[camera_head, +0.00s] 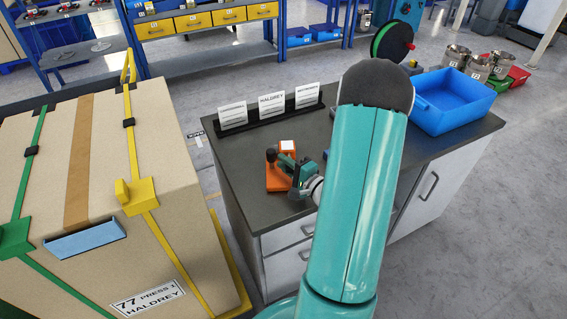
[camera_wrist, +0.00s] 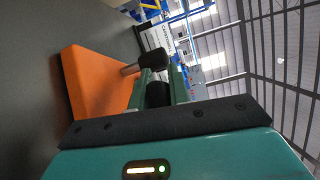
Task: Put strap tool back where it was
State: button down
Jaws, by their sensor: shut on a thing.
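The strap tool seems to be the dark-handled thing (camera_wrist: 153,63) between my gripper's green fingers. In the wrist view a black rounded end and a short metal rod show, with a dark cylinder behind. My gripper (camera_wrist: 160,84) is shut on it. In the head view my gripper (camera_head: 286,163) is low over the left part of the grey counter (camera_head: 240,165), at an orange block (camera_head: 276,181). This block is also large at left in the wrist view (camera_wrist: 92,85). I cannot tell whether the tool touches the block or is part of it.
A black holder (camera_head: 262,120) with three white cards stands behind the block. A blue bin (camera_head: 452,101) is at the counter's right. A large strapped carton (camera_head: 70,190) stands left, across a gap. My arm hides the counter's middle.

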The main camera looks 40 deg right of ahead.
jog(key=c, duration=1.3)
grip_release()
jog(key=shift+f, duration=0.1)
jog(key=shift+s, duration=0.15)
jog(key=s, duration=1.1)
jog(key=shift+s+d, duration=0.1)
jog(key=shift+s, duration=0.3)
